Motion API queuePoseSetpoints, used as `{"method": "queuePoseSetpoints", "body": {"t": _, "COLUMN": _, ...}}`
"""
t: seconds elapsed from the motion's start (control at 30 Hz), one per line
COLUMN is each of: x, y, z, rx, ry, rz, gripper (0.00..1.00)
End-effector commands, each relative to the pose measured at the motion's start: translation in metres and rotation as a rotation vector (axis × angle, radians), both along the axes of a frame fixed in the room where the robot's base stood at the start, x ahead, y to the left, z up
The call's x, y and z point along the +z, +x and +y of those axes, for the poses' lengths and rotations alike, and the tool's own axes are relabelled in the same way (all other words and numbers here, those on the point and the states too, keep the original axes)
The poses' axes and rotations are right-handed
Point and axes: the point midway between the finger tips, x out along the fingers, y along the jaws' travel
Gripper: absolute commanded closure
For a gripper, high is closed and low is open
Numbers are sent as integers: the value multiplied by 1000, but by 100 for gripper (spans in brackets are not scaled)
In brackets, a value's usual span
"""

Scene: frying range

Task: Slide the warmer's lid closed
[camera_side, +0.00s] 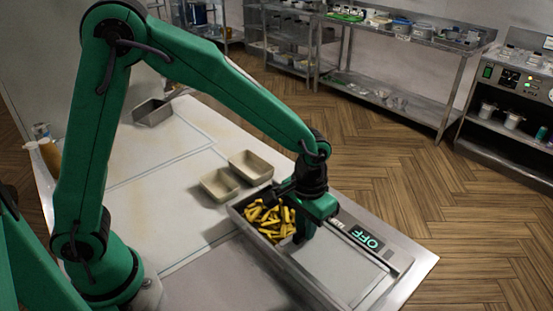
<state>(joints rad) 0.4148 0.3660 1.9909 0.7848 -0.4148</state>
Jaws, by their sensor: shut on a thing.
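The warmer (246,222) is a long grey metal box at the right end of the table. Its far-left part is uncovered and holds yellow fries (265,218). The flat grey lid (335,268) covers the near part, so the warmer stands partly open. My gripper (303,238) points down at the lid's edge beside the fries. It is shut on a part of the lid, though the fingertips and the grasped part are mostly hidden. A panel on the warmer's right side reads OFF (367,238).
Two empty beige trays (220,184) (251,167) stand just behind the warmer. A grey metal pan (152,111) sits at the table's far left, with small bottles (41,131) near the left edge. The middle of the table (150,195) is clear.

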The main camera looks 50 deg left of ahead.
Motion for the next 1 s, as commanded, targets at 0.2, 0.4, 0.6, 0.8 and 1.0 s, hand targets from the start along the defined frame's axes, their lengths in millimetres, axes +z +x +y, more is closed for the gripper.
{"method": "queuePoseSetpoints", "body": {"t": 0.2, "x": 1, "y": 0, "z": 28, "rx": 5, "ry": 0, "rz": 0, "gripper": 100}}
{"method": "queuePoseSetpoints", "body": {"t": 0.4, "x": 1, "y": 0, "z": 68, "rx": 8, "ry": 0, "rz": 0, "gripper": 100}}
{"method": "queuePoseSetpoints", "body": {"t": 0.6, "x": 1, "y": 0, "z": 113, "rx": 7, "ry": 0, "rz": -1, "gripper": 100}}
{"method": "queuePoseSetpoints", "body": {"t": 0.8, "x": 1, "y": 0, "z": 150, "rx": 6, "ry": 0, "rz": -1, "gripper": 100}}
{"method": "queuePoseSetpoints", "body": {"t": 1.0, "x": 1, "y": 0, "z": 171, "rx": 3, "ry": 0, "rz": -1, "gripper": 100}}
